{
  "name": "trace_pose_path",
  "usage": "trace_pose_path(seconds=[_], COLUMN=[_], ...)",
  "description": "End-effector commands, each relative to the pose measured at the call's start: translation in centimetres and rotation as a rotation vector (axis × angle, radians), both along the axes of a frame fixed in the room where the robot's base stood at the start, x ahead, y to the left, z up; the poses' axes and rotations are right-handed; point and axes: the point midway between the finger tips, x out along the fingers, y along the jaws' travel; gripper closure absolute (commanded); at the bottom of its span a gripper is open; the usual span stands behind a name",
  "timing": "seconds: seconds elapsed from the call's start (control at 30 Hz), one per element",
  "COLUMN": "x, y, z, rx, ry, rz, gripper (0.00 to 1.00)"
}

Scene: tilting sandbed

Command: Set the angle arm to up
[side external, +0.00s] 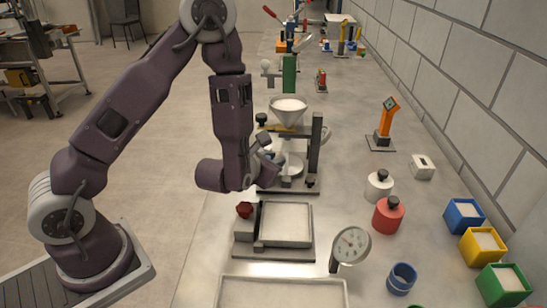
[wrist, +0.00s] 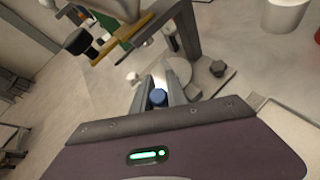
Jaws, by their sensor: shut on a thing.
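My gripper (side external: 268,162) is beside the funnel stand, low and on its left side. A round grey plate (wrist: 178,73) lies just beyond the fingertips. The funnel (side external: 289,109) with pale sand sits above on the stand's dark post (side external: 316,142).
A shallow sand tray (side external: 286,224) with a red knob (side external: 244,209) lies in front of the stand. A dial gauge (side external: 350,245), a red jar (side external: 388,215) and an orange device (side external: 387,120) stand to the right. The counter between the stand and the jars is clear.

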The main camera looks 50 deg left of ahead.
Motion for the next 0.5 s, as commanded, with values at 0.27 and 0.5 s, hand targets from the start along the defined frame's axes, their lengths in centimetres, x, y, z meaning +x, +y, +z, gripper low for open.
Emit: trace_pose_path(seconds=[0.27, 0.5], x=[-0.53, -0.68], y=[-0.64, -0.76], z=[-0.19, -0.16], rx=[0.102, 0.141], ry=[-0.1, -0.144], rz=[-0.004, -0.001], gripper=[1.0, 1.0])
